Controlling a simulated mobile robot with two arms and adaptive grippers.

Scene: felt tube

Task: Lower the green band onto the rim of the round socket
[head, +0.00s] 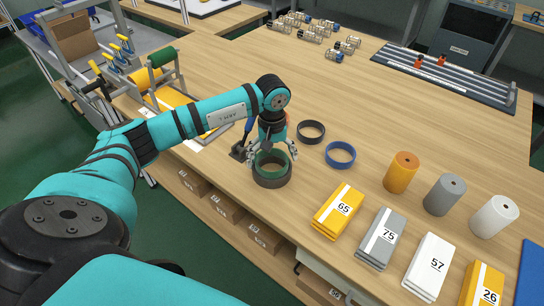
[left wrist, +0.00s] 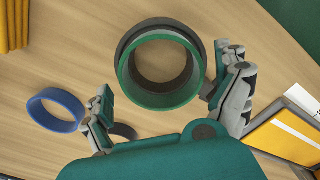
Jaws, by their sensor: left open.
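The green band (left wrist: 160,101) lies at the mouth of the dark round socket (head: 272,182), near the table's front edge. In the left wrist view the band covers most of the socket (left wrist: 133,36), whose dark wall shows at its upper left. I cannot tell whether the band is fully seated. My left gripper (head: 272,157) is over the socket, pointing down. In the left wrist view its open fingers (left wrist: 163,72) stand on either side of the band; the right finger is very close to it. My right gripper is not in view.
A dark ring (head: 312,140) and a blue ring (head: 341,164) lie just right of my left gripper. Numbered yellow, grey and white packs and felt rolls (head: 401,174) stand farther right. A roller stand (head: 150,70) is at the left. The table's middle is clear.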

